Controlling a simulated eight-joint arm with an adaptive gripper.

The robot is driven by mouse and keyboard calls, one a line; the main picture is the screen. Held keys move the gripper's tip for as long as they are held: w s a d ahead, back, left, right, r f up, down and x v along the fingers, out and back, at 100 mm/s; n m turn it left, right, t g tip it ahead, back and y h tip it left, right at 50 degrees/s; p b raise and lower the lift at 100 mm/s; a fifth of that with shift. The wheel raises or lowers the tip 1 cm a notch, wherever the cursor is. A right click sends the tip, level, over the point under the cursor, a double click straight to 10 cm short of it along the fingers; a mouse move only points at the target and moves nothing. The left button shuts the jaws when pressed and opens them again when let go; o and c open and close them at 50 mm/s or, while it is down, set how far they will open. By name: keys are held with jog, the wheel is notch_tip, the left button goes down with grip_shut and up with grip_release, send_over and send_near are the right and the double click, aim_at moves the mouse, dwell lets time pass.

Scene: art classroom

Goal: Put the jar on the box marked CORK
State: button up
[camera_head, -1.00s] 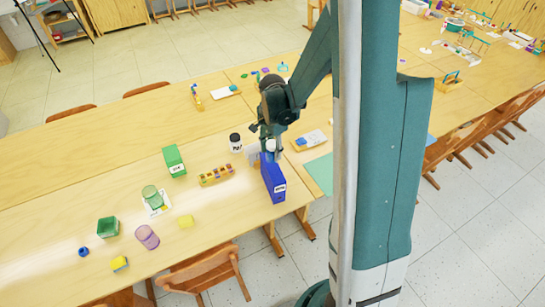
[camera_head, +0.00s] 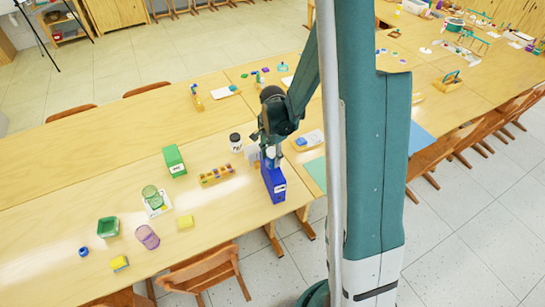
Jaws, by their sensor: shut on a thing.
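My gripper (camera_head: 270,154) is just above the blue box (camera_head: 273,185) and points down. It is shut on a small pale thing, seemingly the jar (camera_head: 271,161), though the fingers hide much of it. The jar is over the top of the blue box; I cannot tell whether it touches. The blue box stands upright near the table's front edge, with a white label too small to read surely. A green box (camera_head: 174,160) with a white label stands further left.
A white jar with a black lid (camera_head: 235,143) and a pale upright thing (camera_head: 252,154) stand close left of my gripper. A tray of colored blocks (camera_head: 216,174), a green cup (camera_head: 152,197) and a purple cup (camera_head: 147,237) are further left. A teal sheet (camera_head: 316,172) lies right.

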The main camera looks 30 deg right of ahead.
jog(key=shift+f, duration=0.15)
jog(key=o, duration=1)
jog(key=shift+o, duration=0.2)
jog(key=shift+r, duration=6.2)
